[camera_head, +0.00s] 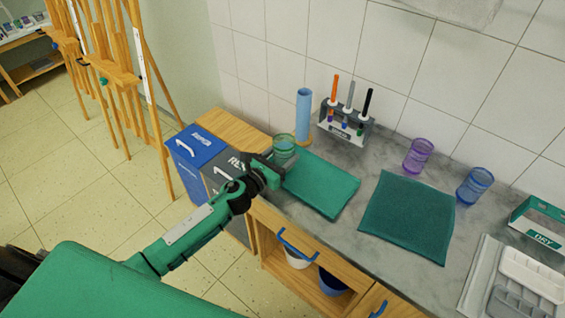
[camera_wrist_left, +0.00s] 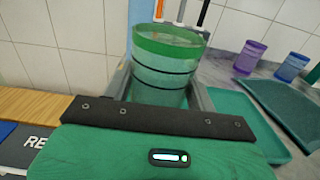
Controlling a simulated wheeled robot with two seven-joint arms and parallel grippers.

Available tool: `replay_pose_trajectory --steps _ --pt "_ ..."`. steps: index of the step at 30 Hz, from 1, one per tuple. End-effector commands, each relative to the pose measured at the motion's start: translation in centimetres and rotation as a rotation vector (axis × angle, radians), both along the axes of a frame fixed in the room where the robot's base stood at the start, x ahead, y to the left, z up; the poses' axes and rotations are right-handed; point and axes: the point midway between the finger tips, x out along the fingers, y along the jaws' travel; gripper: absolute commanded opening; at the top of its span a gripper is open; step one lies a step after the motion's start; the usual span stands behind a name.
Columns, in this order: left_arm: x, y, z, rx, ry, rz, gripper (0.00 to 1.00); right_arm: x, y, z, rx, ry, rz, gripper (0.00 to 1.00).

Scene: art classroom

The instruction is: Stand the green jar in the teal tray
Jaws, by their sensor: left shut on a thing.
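The green jar (camera_head: 284,146), clear and green-tinted with a green rim, is upright between the fingers of my left gripper (camera_head: 272,165). It also shows in the left wrist view (camera_wrist_left: 166,62), with the gripper (camera_wrist_left: 160,85) shut around its sides. The teal tray (camera_head: 325,187) lies on the counter just right of the jar, at the counter's left end; its near corner shows in the wrist view (camera_wrist_left: 270,146). The jar is beside or above the tray's far left corner; I cannot tell its height. The jar's base is hidden. My right gripper is not in view.
A dark teal ribbed mat (camera_head: 408,218) lies right of the tray. Behind stand a blue cylinder (camera_head: 303,113), a pen rack (camera_head: 344,128), a purple jar (camera_head: 418,154) and a blue jar (camera_head: 474,185). Bins (camera_head: 196,148) stand left of the counter.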

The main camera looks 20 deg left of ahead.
Motion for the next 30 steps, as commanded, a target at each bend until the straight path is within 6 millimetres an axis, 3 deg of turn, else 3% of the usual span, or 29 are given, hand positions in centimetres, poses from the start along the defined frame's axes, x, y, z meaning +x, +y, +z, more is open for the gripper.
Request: replay_pose_trajectory --steps 6,19,20,23,30 --pt "0.0 -0.1 -2.5 -0.003 0.001 0.001 0.34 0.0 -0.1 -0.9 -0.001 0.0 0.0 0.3" --pt "0.0 0.0 -3.1 -0.001 -0.001 -0.001 0.34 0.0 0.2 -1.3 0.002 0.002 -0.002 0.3" --pt "0.0 0.0 -3.0 -0.001 0.0 0.0 0.61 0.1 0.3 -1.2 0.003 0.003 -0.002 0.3" --pt "0.0 0.0 -3.0 -0.001 0.0 0.0 0.78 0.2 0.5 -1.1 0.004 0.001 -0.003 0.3" --pt "0.0 0.0 -3.0 -0.001 0.0 0.0 0.78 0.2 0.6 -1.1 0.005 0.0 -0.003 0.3"
